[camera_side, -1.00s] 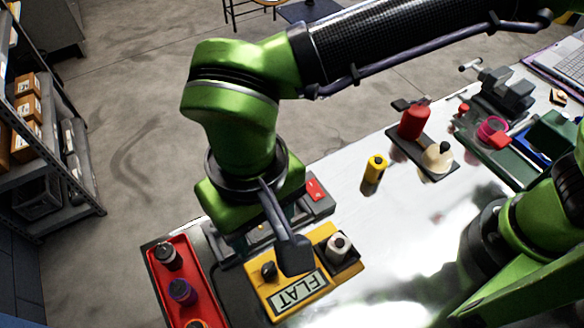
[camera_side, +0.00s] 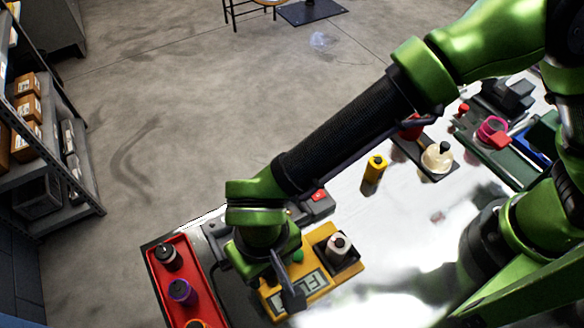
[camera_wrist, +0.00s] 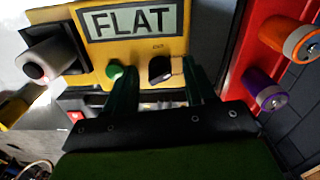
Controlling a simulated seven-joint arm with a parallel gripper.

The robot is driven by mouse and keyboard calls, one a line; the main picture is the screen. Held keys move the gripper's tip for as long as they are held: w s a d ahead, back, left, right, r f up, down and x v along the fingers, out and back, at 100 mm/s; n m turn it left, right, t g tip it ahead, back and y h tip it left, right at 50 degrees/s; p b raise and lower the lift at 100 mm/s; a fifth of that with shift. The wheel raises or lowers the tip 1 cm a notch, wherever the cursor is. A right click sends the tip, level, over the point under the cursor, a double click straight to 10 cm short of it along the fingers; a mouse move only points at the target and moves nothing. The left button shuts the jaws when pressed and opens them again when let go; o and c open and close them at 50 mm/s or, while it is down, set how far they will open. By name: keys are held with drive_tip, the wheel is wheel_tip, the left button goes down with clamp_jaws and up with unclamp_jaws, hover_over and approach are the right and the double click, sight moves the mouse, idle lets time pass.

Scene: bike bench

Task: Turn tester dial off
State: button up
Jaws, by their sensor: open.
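The yellow tester (camera_side: 325,270) lies at the front of the bench; its display reads FLAT in the wrist view (camera_wrist: 130,22). The black dial (camera_wrist: 159,69) is below the display, beside a green button (camera_wrist: 115,72). The button also shows in the side view (camera_side: 297,256), where my arm hides the dial. My gripper (camera_wrist: 158,82) is open over the tester, its two dark green fingers apart with the dial between them in the picture. Contact with the dial cannot be told.
A red tray (camera_side: 208,298) with several cells, including a purple one (camera_side: 182,291), lies left of the tester. A yellow cell (camera_side: 374,170) stands on the bench behind. A cream bottle (camera_side: 437,158) stands further right. Bare bench lies right of the tester.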

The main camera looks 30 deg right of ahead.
clamp_jaws()
drive_tip(key=shift+n, duration=0.3)
drive_tip(key=n, duration=1.1)
idle(0.4)
idle(0.3)
unclamp_jaws()
